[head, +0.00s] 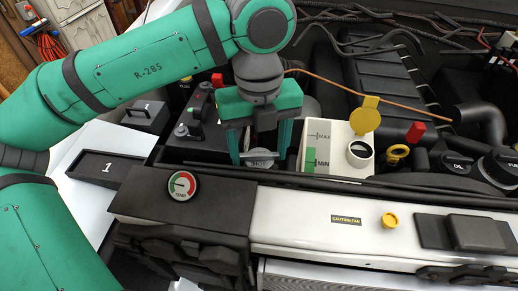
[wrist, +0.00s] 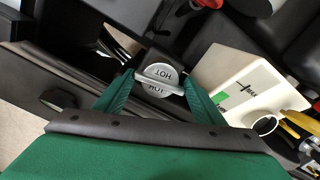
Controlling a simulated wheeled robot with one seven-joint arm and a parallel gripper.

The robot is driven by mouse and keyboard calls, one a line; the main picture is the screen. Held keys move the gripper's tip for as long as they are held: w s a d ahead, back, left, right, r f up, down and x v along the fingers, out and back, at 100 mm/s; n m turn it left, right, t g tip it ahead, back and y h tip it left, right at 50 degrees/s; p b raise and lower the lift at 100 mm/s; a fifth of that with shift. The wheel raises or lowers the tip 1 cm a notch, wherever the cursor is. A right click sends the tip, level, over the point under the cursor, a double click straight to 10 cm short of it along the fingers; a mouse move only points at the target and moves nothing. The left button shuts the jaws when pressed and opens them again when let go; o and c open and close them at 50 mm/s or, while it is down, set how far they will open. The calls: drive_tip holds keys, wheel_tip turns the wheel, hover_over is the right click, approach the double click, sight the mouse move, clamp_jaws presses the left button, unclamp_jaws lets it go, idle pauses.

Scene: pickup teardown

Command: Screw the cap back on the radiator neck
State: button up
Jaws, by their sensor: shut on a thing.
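My gripper (head: 262,150) points down in the engine bay, its two green fingers closed on the sides of a grey round cap (head: 261,160). In the wrist view the cap (wrist: 160,75), marked HOT, has a raised bar across its top and sits between the fingertips of my gripper (wrist: 158,85). The radiator neck is hidden under the cap and fingers, so I cannot tell whether the cap is seated on it.
A white coolant tank (head: 318,148) with an open neck and raised yellow lid (head: 365,116) stands close right of the gripper. The battery (head: 203,135) is on the left. A TEMP gauge (head: 182,185) lies in front. A black tray marked 1 (head: 103,168) is at left.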

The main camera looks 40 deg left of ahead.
drive_tip(key=m, duration=0.5)
drive_tip(key=shift+m, duration=0.4)
drive_tip(key=m, duration=0.5)
drive_tip(key=o, duration=1.3)
